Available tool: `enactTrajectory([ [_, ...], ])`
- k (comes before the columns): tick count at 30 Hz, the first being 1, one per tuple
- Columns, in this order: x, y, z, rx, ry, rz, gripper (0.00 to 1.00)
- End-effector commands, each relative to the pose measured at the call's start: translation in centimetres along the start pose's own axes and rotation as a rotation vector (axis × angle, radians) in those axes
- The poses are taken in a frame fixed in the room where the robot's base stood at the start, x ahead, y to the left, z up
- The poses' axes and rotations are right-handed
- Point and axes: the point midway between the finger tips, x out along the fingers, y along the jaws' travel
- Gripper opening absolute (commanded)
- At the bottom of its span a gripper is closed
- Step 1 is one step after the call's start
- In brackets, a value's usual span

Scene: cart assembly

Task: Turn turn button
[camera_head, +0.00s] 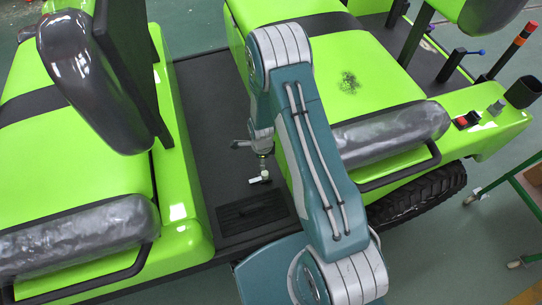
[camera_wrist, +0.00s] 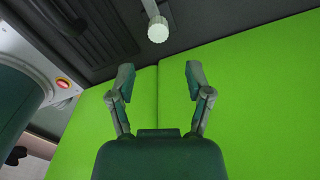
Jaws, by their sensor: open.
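In the wrist view a white ribbed round knob (camera_wrist: 157,31) on a short grey stalk shows at the top centre, in front of a dark surface. My gripper (camera_wrist: 159,72) is open and empty, its two fingers spread below the knob in the picture and apart from it. Bright green panels (camera_wrist: 240,100) with a seam lie behind the fingers. In the head view a small white piece (camera_head: 259,180) shows over the dark cart floor, below my arm; it may be the same knob. My fingers are not clear in the head view.
Green seats with grey padded armrests (camera_head: 390,135) flank the dark floor (camera_head: 200,100). A floor grille (camera_head: 252,214) lies near the white piece. Beside the grey knob are a red button (camera_head: 461,122), a black post (camera_head: 523,92) and levers. A green frame (camera_head: 520,195) stands at right.

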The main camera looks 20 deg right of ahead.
Motion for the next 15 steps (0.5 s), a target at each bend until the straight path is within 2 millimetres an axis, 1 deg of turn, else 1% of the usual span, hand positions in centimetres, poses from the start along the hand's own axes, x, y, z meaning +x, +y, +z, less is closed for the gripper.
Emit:
enactTrajectory([
  [1, 0.9, 0.3, -0.1, 0.022, 0.003, 0.006, 0.66],
  [8, 2.4, 0.5, 0.1, 0.049, 0.007, 0.010, 0.66],
  [15, 5.4, 0.5, -0.2, 0.046, 0.005, 0.013, 0.66],
])
